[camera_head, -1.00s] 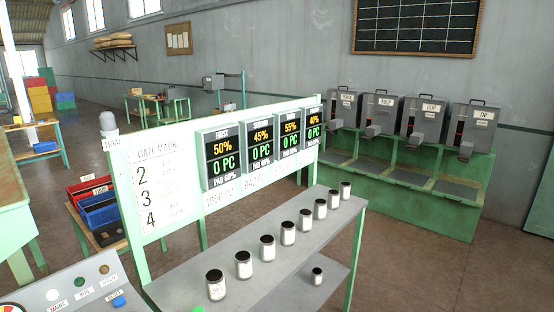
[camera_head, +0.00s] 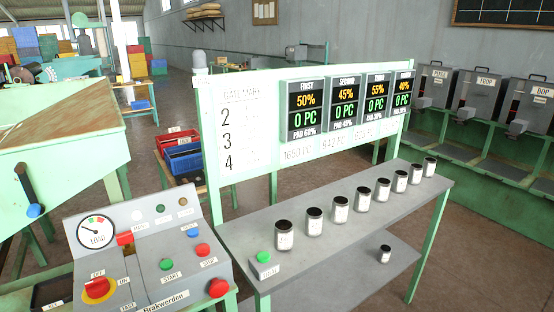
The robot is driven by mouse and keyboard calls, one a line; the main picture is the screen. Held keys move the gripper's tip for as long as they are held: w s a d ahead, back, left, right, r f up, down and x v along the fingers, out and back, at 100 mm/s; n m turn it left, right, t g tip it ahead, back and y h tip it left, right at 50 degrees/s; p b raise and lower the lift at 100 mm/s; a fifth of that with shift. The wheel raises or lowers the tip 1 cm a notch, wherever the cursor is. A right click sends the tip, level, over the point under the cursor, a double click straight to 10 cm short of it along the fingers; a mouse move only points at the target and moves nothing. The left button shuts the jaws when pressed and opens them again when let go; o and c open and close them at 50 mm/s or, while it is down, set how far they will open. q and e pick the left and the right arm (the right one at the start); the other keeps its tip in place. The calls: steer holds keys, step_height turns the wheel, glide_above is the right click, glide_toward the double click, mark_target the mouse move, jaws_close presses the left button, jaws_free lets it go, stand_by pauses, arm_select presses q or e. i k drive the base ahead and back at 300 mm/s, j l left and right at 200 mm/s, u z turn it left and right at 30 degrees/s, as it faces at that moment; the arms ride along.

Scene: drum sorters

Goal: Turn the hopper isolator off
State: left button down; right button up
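A grey control panel (camera_head: 150,255) stands at the lower left. A red rotary switch on a yellow disc (camera_head: 97,289) sits at its lower left corner, with OFF marked above it and ON to its right. It looks like an isolator, but I cannot read a hopper label on it or tell its setting for sure. A green-sided hopper table (camera_head: 60,120) with a sloping brown top is behind the panel. Neither of my grippers is in view.
The panel also has a load dial (camera_head: 96,231), a green START button (camera_head: 166,264) and red buttons, one large (camera_head: 218,287). A grey shelf (camera_head: 330,240) with a row of jars stands to its right.

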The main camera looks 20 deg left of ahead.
mark_target(98, 286)
steer(key=u, duration=1.45)
